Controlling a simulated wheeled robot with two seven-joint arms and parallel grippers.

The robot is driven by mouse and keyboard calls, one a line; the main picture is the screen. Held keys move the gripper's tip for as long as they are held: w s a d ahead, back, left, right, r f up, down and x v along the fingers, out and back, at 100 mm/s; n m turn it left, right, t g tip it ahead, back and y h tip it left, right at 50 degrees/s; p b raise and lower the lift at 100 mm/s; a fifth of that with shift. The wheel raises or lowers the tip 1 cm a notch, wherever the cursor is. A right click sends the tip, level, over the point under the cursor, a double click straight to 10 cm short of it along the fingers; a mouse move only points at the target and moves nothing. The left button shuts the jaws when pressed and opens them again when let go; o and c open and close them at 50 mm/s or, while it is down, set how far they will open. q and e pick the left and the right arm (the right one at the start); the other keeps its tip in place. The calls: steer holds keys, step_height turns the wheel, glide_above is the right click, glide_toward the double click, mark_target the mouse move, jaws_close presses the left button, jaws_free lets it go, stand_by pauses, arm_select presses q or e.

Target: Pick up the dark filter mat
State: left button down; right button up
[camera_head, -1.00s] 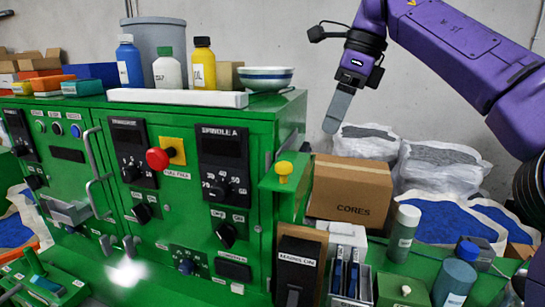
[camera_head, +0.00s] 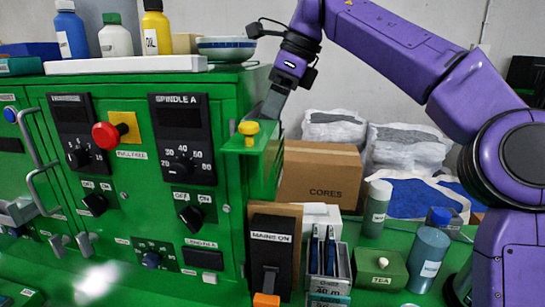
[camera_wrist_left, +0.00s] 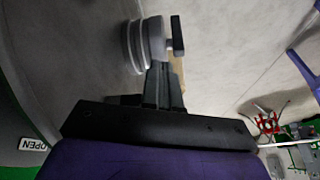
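I cannot pick out a dark filter mat in either current view. My right arm comes in from the right in the head view. Its gripper (camera_head: 272,103) points down beside the green cabinet's upper right corner, and the finger spacing is hidden by the side-on angle. My left gripper is outside the head view. In the left wrist view its dark fingers (camera_wrist_left: 160,86) stand close together. A round grey piece with a black bar (camera_wrist_left: 145,45) is at their tips; I cannot tell whether they touch or hold it.
The green cabinet (camera_head: 130,225) fills the left, with bottles and a bowl (camera_head: 226,48) on top. A brown CORES box (camera_head: 320,178), a green TEA box (camera_head: 380,268), a grey-blue canister (camera_head: 428,258) and white bags (camera_head: 405,145) stand to its right.

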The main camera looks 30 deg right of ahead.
steer(key=shift+s+d+r, duration=0.1)
steer(key=shift+s+r, duration=0.1)
steer(key=shift+s, duration=0.35)
steer(key=c, duration=1.4)
